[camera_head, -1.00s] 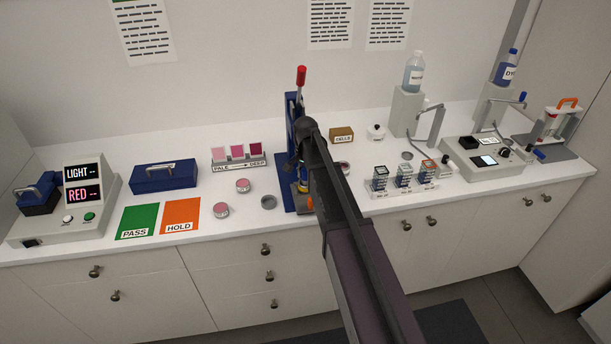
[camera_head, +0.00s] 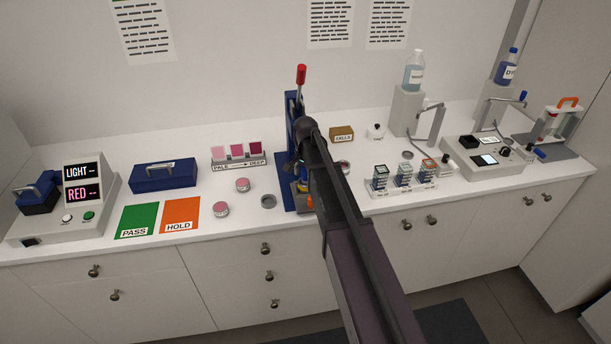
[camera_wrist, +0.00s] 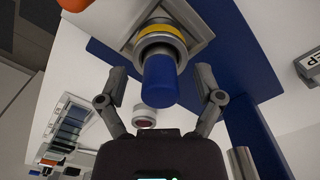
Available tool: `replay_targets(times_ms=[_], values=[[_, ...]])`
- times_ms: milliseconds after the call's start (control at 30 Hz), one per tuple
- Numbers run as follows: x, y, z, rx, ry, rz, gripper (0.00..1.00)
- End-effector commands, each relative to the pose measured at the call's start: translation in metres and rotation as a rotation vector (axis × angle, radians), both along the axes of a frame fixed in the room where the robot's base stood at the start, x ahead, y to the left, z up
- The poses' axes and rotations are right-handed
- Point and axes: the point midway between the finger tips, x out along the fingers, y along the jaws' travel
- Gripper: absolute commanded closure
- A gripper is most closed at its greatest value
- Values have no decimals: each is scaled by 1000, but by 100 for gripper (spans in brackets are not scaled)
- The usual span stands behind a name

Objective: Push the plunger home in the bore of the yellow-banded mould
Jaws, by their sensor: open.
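The yellow-banded mould (camera_wrist: 162,42) is a grey metal ring with a yellow band, seated on a grey plate in the wrist view. A blue cylindrical plunger (camera_wrist: 160,82) stands out of it towards my wrist. How deep it sits in the bore is hidden. My gripper (camera_wrist: 161,84) is open, with one finger on each side of the plunger and a gap on both sides. In the head view, the mould (camera_head: 302,187) shows only as a bit of yellow at the press foot, mostly behind my arm.
The blue press frame (camera_head: 292,115) with a red-knobbed lever (camera_head: 301,76) stands close behind my gripper. An orange part (camera_wrist: 85,5) is near the mould. Pink jars (camera_head: 221,209) and a grey ring (camera_head: 268,201) lie to the left; a rack of small blocks (camera_head: 402,178) stands right.

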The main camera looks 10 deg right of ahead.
Motion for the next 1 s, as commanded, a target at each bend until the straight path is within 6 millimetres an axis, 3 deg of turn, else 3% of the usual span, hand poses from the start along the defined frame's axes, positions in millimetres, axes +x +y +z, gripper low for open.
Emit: replay_targets(times_ms=[467, 533, 1000], values=[[0, 0, 31, 0, 0, 0, 15], [0, 0, 29, 0, 0, 0, 15], [0, 0, 72, 0, 0, 0, 15]])
